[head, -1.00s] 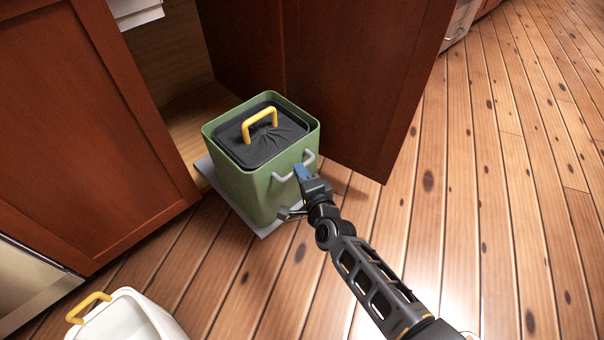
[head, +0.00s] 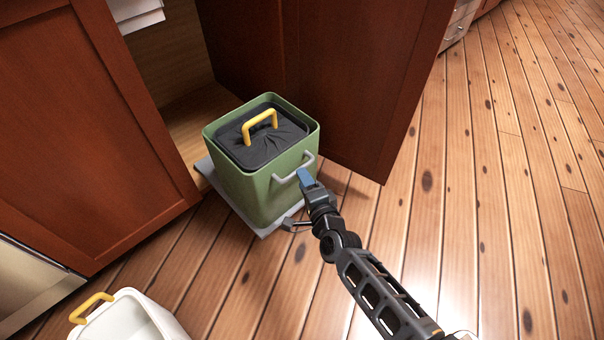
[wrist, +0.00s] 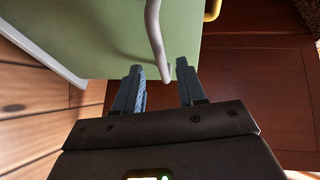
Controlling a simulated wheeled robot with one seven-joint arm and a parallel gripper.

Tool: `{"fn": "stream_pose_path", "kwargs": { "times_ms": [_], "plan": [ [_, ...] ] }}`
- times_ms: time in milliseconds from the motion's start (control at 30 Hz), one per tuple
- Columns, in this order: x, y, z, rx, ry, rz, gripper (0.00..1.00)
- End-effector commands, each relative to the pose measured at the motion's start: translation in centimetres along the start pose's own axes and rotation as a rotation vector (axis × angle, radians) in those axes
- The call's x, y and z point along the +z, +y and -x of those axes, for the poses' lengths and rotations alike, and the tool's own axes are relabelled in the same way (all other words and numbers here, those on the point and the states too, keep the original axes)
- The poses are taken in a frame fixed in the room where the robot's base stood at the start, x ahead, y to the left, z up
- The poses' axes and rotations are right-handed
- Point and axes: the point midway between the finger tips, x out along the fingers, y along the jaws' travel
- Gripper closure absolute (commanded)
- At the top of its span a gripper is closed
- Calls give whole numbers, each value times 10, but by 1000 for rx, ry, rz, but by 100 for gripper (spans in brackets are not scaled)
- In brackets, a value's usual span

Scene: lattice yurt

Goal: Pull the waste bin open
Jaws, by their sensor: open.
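The waste bin (head: 262,189) is a green square bin on a grey sliding base (head: 268,229), pulled out in front of an open cabinet. A black liner or lid with a yellow handle (head: 260,118) sits in its top. A light grey bar handle (head: 292,169) is on its front face. My gripper (head: 306,177) is at the right end of that handle. In the wrist view the handle (wrist: 154,35) runs down to the gap between my two open fingers (wrist: 159,82), its lower end close to the fingertips. Nothing is gripped.
A cabinet door (head: 330,80) stands open behind and right of the bin. Another red-brown cabinet front (head: 85,130) is at left. A white container (head: 125,318) with a yellow handle is at the bottom left. Wood floor (head: 500,200) is clear at right.

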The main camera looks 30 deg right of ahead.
Motion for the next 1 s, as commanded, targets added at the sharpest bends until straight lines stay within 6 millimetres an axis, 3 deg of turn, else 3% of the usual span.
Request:
{"fn": "stream_pose_path", "kwargs": {
  "times_ms": [100, 333, 1000],
  "plan": [
    [0, -3, 22, 1, 0, 1, 60],
    [0, -1, 46, 1, -1, 1, 60],
    [-1, 1, 54, 0, 0, 11, 60]
  ]
}}
